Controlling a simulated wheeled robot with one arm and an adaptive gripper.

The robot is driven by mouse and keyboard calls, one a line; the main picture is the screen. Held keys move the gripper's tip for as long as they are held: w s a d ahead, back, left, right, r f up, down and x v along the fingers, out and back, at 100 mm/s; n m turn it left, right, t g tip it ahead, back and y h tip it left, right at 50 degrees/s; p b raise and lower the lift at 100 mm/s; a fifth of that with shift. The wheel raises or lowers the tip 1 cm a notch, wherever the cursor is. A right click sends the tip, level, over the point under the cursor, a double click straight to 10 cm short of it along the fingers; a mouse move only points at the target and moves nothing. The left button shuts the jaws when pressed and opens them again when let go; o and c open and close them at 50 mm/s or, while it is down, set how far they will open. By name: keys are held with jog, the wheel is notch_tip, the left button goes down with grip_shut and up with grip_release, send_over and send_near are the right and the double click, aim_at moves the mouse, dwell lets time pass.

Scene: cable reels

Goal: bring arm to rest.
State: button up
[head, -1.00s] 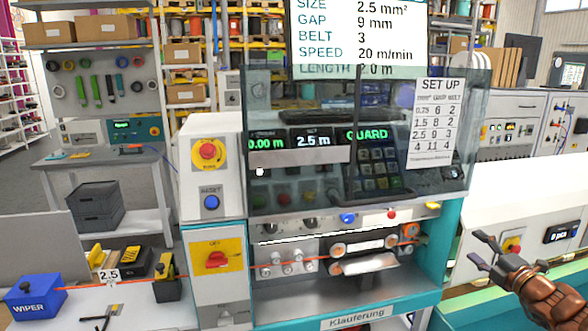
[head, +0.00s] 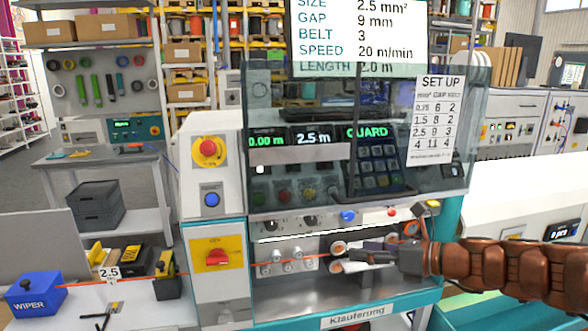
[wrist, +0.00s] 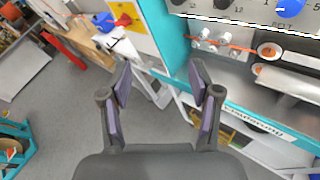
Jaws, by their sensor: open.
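My gripper (head: 362,254) is in front of the lower part of the cable machine (head: 218,285) in the head view, with my brown arm reaching in from the right. It covers part of the belt rollers there. In the wrist view my gripper (wrist: 160,82) has its two fingers apart, with nothing between them. Beyond the fingers are grey floor and the machine's teal edge. I cannot tell its exact distance from the machine front.
The clear guard (head: 290,95) covers the machine's display. An orange cable runs from the blue wiper box (head: 35,298) into the rollers (head: 283,262). A white-topped bench (head: 520,195) stands at right. Grey floor (wrist: 75,115) is open below in the wrist view.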

jog(key=s+a+f+n+g+h, duration=0.1)
jog(key=s+a+f+n+g, duration=0.15)
jog(key=s+n, duration=0.3)
jog(key=s+a+f+n+g+h, duration=0.25)
jog(key=s+a+n, duration=0.2)
jog(key=s, duration=0.25)
jog(key=s+a+f+n+g, duration=0.2)
jog(key=s+a+n+g, duration=0.1)
jog(key=s+n, duration=0.3)
jog(key=s+d+f+n+h, duration=0.2)
jog(key=s+d+n+h, duration=0.1)
jog(key=s+d+n, duration=0.1)
jog(key=s+d+f+n+g+h, duration=0.1)
jog(key=s+d+f+n+h, duration=0.1)
jog(key=s, duration=0.5)
jog(key=s+d+f+n+g+h+b, duration=0.1)
jog(key=s+d+f+n+h, duration=0.1)
jog(key=s+d+n+h, duration=0.2)
jog(key=shift+s+d+f+n, duration=0.35)
jog(key=shift+s+d+n, duration=0.7)
jog(key=shift+d, duration=0.45)
jog(key=shift+c, duration=0.2)
